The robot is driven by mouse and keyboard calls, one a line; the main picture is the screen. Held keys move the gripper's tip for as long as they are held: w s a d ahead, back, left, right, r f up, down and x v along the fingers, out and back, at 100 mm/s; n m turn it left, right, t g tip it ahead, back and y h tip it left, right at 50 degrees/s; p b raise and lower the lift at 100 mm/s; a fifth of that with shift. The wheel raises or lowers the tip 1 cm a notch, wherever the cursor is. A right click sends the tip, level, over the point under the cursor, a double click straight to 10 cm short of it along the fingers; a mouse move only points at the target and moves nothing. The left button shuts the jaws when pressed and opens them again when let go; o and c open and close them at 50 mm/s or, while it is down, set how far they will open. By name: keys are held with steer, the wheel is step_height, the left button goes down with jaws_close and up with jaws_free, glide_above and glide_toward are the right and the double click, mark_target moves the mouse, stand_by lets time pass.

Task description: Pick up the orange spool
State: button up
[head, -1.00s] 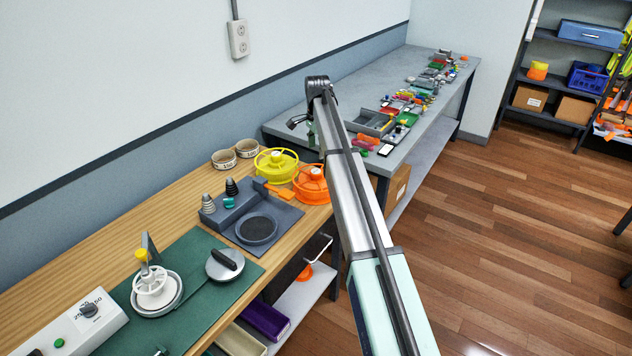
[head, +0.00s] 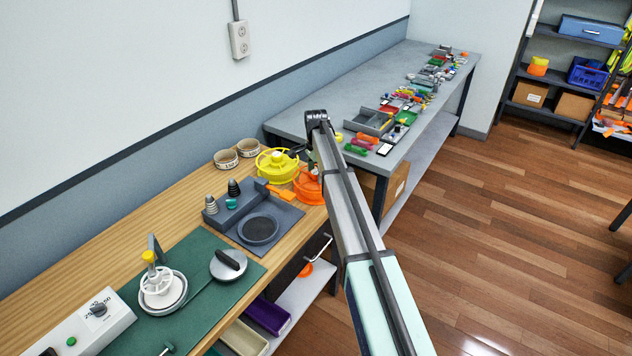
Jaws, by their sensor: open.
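The orange spool (head: 306,188) sits near the right end of the wooden bench, just right of a yellow spool (head: 276,166). My arm hides its right part. My arm reaches in from the lower right and bends down at its far end. My gripper (head: 298,151) is mostly hidden behind the arm; only a dark part shows, above and behind the orange spool, near the yellow one. It is open. I cannot tell its exact height over the spools.
A grey scale-like device (head: 258,228) with an orange-handled tool stands left of the spools. Two small round dishes (head: 226,159) are behind. The grey table (head: 345,85) beyond carries many small parts.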

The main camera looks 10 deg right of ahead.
jaws_close()
stand_by(0.4)
